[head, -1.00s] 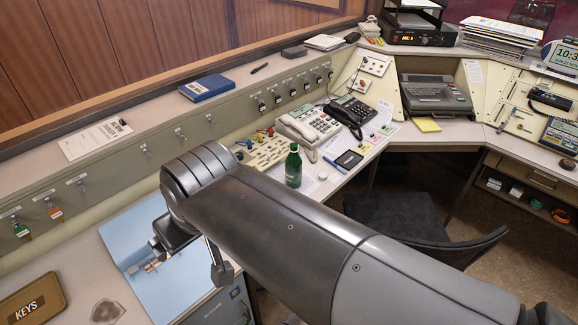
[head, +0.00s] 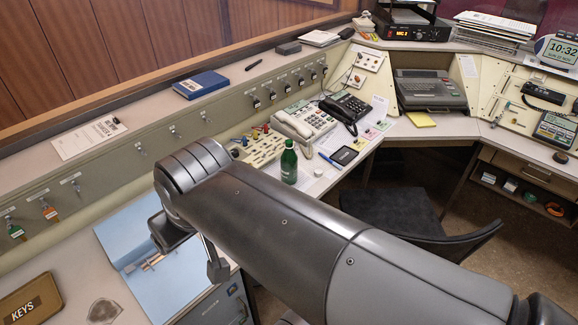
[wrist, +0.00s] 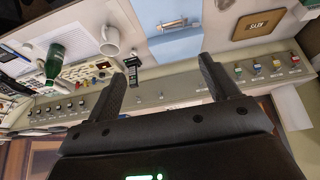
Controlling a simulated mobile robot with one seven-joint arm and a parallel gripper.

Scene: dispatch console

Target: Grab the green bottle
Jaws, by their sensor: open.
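The green bottle (head: 289,163) stands upright on the console desk, just beyond my arm and in front of the white telephone. In the wrist view the green bottle (wrist: 55,60) shows at the upper left, outside the jaws. My gripper (wrist: 168,75) is open and empty, its two dark fingers spread apart. In the head view my gripper (head: 190,255) hangs at the left end of my arm, over the blue folder area, partly hidden by the arm. It is apart from the bottle, to its left.
A white mug (wrist: 110,40) stands near the bottle in the wrist view. A white telephone (head: 303,122) and black telephone (head: 345,108) stand behind the bottle. A dark chair (head: 410,220) stands before the desk. A raised ledge runs behind.

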